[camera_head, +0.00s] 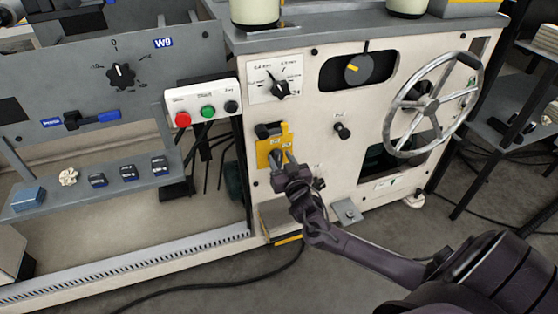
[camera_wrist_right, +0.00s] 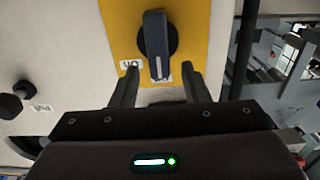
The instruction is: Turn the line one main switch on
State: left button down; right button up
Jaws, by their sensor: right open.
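The main switch is a dark rotary handle (camera_wrist_right: 156,45) on a round black base, mounted on a yellow plate (camera_wrist_right: 195,25). The yellow plate (camera_head: 262,155) also shows on the cream machine front in the head view, where my gripper partly covers it. My right gripper (camera_head: 281,163) is in front of the plate's lower part. In the wrist view its two fingers (camera_wrist_right: 159,88) are open, one to each side of the handle's lower end, with gaps between. White labels lie beside and below the handle, the lower one partly hidden. My left gripper is not in view.
A selector dial (camera_head: 280,88), a black knob (camera_head: 342,130) and a large handwheel (camera_head: 433,103) are on the same machine front. A button box (camera_head: 203,106) with red, green and black buttons is to the left. A grey shelf (camera_head: 80,188) holds small items.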

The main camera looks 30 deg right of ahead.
jog(key=shift+w+d, duration=0.2)
jog(key=shift+w, duration=0.45)
grip_shut()
